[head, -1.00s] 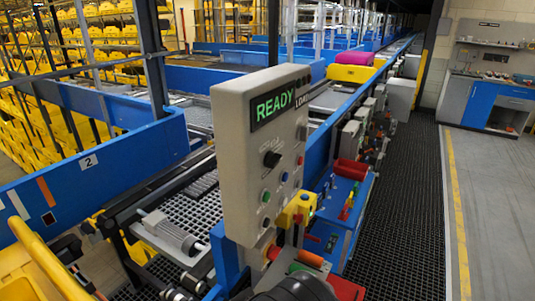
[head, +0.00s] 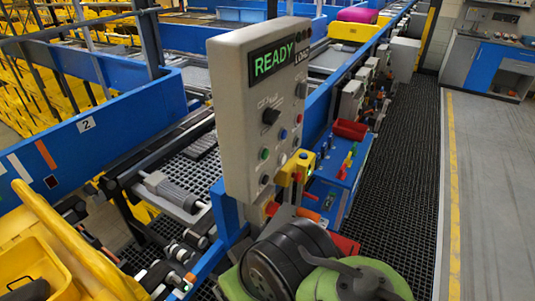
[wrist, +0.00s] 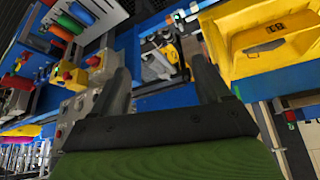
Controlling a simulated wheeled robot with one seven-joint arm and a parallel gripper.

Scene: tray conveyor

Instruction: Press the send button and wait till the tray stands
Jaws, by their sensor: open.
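A grey control panel (head: 240,100) stands upright at the conveyor, with a lit green READY display (head: 280,60). Its face has a black knob (head: 270,116), a green button (head: 264,154) and a blue button (head: 283,134). I cannot read which one is the send button. A yellow tray (head: 88,262) is at the bottom left, and a yellow tray also shows at upper right in the wrist view (wrist: 235,66). My gripper (wrist: 158,78) is open and empty, its two dark fingers apart. The head view does not show the fingers.
A small yellow box (head: 296,167) sits right of the panel's lower edge. A blue bench with a red bin (head: 351,130) stands beyond it. The conveyor's blue side wall (head: 105,140) runs along the left. The grey floor (head: 495,190) at right is clear.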

